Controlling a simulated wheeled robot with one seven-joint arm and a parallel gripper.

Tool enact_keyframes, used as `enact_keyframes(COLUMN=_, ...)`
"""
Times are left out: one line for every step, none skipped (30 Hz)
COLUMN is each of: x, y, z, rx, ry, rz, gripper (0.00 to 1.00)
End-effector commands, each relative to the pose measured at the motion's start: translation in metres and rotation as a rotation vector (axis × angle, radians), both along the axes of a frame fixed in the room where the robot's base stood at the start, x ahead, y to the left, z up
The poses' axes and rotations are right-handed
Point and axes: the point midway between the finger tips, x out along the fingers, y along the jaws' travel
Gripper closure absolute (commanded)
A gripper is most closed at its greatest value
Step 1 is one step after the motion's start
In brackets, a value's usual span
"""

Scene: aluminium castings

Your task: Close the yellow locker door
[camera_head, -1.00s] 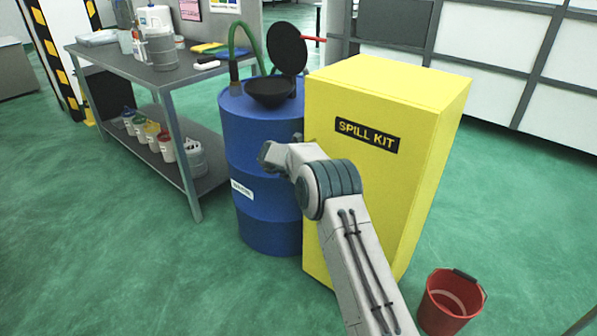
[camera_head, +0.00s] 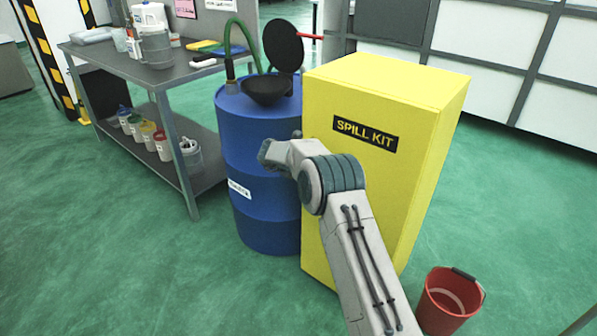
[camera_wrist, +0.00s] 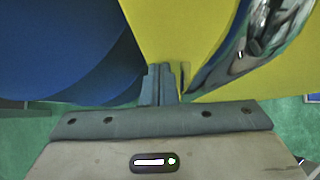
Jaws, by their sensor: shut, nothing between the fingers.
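The yellow locker (camera_head: 375,190) stands upright, with a black "SPILL KIT" label on its front. Its door looks flush or nearly flush in the head view; I cannot tell if it is fully closed. In the head view my arm covers part of the front.
A blue drum (camera_head: 262,205) with a black funnel stands close at the locker's left. A grey workbench (camera_head: 115,70) with bottles and small buckets is farther left. A red bucket (camera_head: 447,305) stands on the floor at the front right. Green floor is clear at the front left.

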Motion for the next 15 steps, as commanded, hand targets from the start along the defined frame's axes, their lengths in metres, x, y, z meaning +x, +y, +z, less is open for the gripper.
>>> enact_keyframes(x=-0.005, y=0.009, z=0.001, rx=0.002, ry=-0.001, rz=0.004, gripper=1.00)
enact_keyframes(x=-0.009, y=0.015, z=0.001, rx=0.003, ry=0.000, rz=0.006, gripper=1.00)
enact_keyframes(x=-0.015, y=0.024, z=0.000, rx=0.003, ry=0.003, rz=0.010, gripper=1.00)
enact_keyframes(x=-0.019, y=0.030, z=0.002, rx=0.005, ry=0.003, rz=0.012, gripper=1.00)
enact_keyframes(x=-0.024, y=0.035, z=0.013, rx=0.006, ry=0.001, rz=0.013, gripper=1.00)
enact_keyframes(x=-0.030, y=0.042, z=0.020, rx=0.006, ry=0.002, rz=0.016, gripper=1.00)
enact_keyframes(x=-0.034, y=0.045, z=0.025, rx=0.005, ry=0.003, rz=0.017, gripper=1.00)
enact_keyframes(x=-0.038, y=0.048, z=0.030, rx=0.005, ry=0.004, rz=0.015, gripper=1.00)
enact_keyframes(x=-0.043, y=0.051, z=0.036, rx=0.006, ry=0.004, rz=0.013, gripper=1.00)
enact_keyframes(x=-0.047, y=0.053, z=0.040, rx=0.006, ry=0.005, rz=0.012, gripper=1.00)
enact_keyframes(x=-0.050, y=0.055, z=0.044, rx=0.006, ry=0.005, rz=0.011, gripper=1.00)
enact_keyframes(x=-0.054, y=0.057, z=0.049, rx=0.006, ry=0.007, rz=0.008, gripper=1.00)
enact_keyframes(x=-0.057, y=0.059, z=0.052, rx=0.005, ry=0.007, rz=0.007, gripper=1.00)
enact_keyframes(x=-0.059, y=0.061, z=0.055, rx=0.006, ry=0.007, rz=0.006, gripper=1.00)
enact_keyframes(x=-0.062, y=0.063, z=0.059, rx=0.006, ry=0.007, rz=0.006, gripper=1.00)
